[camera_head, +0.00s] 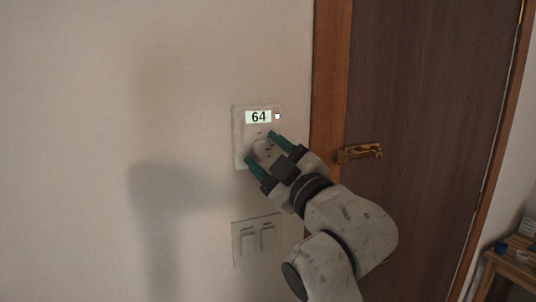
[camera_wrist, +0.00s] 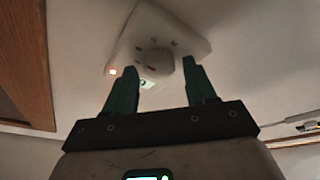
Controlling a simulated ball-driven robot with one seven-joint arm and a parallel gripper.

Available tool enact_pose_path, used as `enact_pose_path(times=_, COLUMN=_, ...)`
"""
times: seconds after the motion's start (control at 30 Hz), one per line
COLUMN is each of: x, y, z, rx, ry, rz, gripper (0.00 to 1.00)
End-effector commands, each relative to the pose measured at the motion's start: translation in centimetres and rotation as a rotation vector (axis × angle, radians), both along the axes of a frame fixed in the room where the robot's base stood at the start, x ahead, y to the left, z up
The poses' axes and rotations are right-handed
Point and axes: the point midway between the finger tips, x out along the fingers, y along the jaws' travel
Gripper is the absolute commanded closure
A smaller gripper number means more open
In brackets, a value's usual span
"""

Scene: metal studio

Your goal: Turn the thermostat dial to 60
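The thermostat (camera_head: 240,120) is a pale plate on the wall, and its lit display (camera_head: 258,117) reads 64. Its round dial (camera_head: 262,148) sits below the display, partly hidden by my gripper. My gripper (camera_head: 260,148) is open, with one teal finger at the upper right of the dial and one at the lower left. In the wrist view the dial (camera_wrist: 158,63) shows between and just beyond the fingertips, with gaps on both sides. The thermostat plate (camera_wrist: 190,38) appears tilted there. I cannot tell whether the fingertips reach alongside the dial.
A double light switch (camera_head: 257,240) is on the wall below the thermostat, close to my arm. A brown door (camera_head: 430,90) with a brass handle (camera_head: 362,152) and wooden frame (camera_head: 328,80) stands to the right. The wall to the left is bare.

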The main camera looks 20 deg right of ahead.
Motion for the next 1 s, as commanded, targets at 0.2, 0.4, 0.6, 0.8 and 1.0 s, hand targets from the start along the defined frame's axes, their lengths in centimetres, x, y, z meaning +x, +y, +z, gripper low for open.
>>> enact_pose_path(times=0.2, x=-0.02, y=0.00, z=-0.01, rx=0.000, ry=0.000, rz=0.000, gripper=0.66)
enact_pose_path(times=0.4, x=-0.03, y=0.00, z=-0.02, rx=0.000, ry=0.000, rz=0.000, gripper=0.85)
enact_pose_path(times=0.6, x=-0.03, y=-0.01, z=-0.01, rx=-0.001, ry=0.000, rz=0.000, gripper=0.96)
enact_pose_path(times=0.8, x=-0.05, y=-0.02, z=-0.03, rx=-0.035, ry=-0.001, rz=0.000, gripper=0.96)
enact_pose_path(times=1.0, x=-0.05, y=-0.14, z=-0.05, rx=-0.141, ry=-0.002, rz=-0.001, gripper=0.96)
